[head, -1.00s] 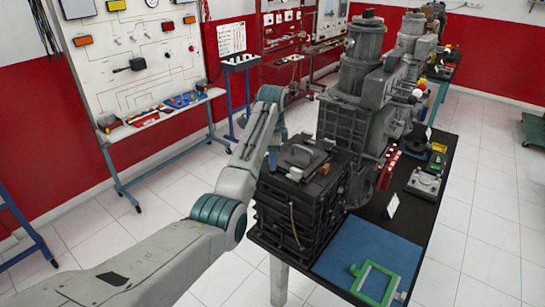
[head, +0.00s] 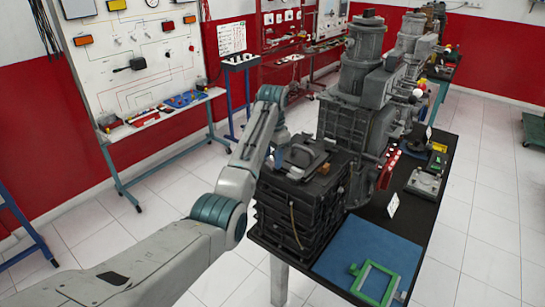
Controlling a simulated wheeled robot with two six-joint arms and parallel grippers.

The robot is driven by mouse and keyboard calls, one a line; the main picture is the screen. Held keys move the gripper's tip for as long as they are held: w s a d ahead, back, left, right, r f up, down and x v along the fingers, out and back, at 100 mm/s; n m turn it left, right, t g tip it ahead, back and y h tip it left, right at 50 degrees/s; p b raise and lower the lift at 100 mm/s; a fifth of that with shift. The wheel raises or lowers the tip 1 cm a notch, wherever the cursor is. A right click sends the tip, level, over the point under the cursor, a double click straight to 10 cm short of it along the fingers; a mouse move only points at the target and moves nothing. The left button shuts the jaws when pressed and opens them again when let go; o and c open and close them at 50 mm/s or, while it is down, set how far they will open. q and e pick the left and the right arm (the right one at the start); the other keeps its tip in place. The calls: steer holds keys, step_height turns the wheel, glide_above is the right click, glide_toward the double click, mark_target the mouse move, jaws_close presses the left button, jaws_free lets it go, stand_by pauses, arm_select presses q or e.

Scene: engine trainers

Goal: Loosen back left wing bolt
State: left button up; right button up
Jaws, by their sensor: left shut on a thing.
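A black ribbed engine block (head: 300,215) stands at the near left end of the table, with a dark cover (head: 298,172) on top. A raised dark handle-like part (head: 310,154) sits on the cover. My left arm reaches in from the left and bends down over the block's back left corner. My left gripper (head: 283,163) is small here and is shut at that corner. The back left wing bolt lies between or behind its fingers and cannot be made out. My right gripper is not in view.
A large grey engine (head: 358,90) stands right behind the block. A blue mat (head: 365,250) with a green frame (head: 376,282) lies in front. A white card (head: 393,205) and small parts stand at the right. A board stand (head: 135,65) is at the left.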

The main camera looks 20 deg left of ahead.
arm_select(q)
steer(key=shift+w+r+n, duration=0.1)
steer(key=shift+r+n, duration=0.1)
steer(key=shift+n, duration=1.4)
steer(key=o, duration=0.9)
steer(key=shift+o, duration=0.4)
steer(key=shift+f, duration=0.1)
